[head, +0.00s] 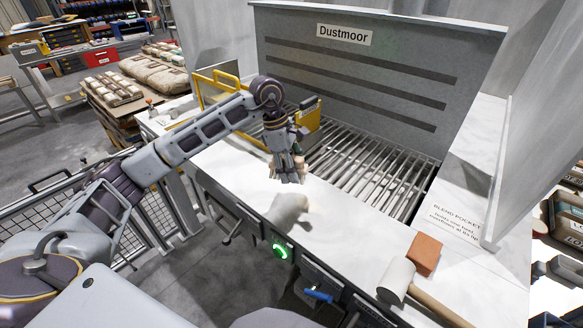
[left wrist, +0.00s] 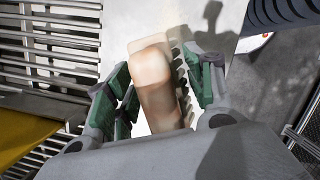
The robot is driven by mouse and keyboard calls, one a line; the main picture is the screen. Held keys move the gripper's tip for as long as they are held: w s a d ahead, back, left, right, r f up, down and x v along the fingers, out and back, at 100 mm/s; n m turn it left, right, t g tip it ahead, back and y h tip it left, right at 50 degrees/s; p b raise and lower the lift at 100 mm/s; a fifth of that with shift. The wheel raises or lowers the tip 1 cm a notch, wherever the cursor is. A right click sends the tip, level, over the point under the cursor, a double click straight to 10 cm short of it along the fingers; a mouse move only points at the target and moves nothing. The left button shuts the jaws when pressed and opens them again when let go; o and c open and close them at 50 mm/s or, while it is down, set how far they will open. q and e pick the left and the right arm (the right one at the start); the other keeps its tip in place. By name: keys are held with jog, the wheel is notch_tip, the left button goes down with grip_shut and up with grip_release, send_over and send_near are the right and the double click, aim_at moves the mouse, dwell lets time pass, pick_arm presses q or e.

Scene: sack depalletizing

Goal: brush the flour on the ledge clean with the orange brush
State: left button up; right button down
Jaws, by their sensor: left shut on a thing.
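My left gripper (head: 288,178) is low over the front ledge (head: 240,178), in front of the metal grate. In the left wrist view the gripper (left wrist: 165,100) has green-padded fingers on both sides of the brush (left wrist: 157,85), a peach-orange block with dark bristles along its right side. Its fingers hide most of the brush in the head view. Whether the bristles touch the ledge cannot be told. My right gripper is not in view.
The slatted grate (head: 365,175) lies behind the ledge, below the grey "Dustmoor" panel (head: 345,75). A yellow-framed guard (head: 215,85) stands at left. An orange block (head: 425,254) and a grey-headed mallet (head: 396,280) lie at the ledge's right end.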

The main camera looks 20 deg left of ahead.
pick_arm(q)
jog(key=shift+s+a, duration=0.1)
jog(key=shift+a, duration=0.2)
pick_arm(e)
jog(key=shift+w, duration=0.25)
pick_arm(q)
jog(key=shift+m, duration=0.3)
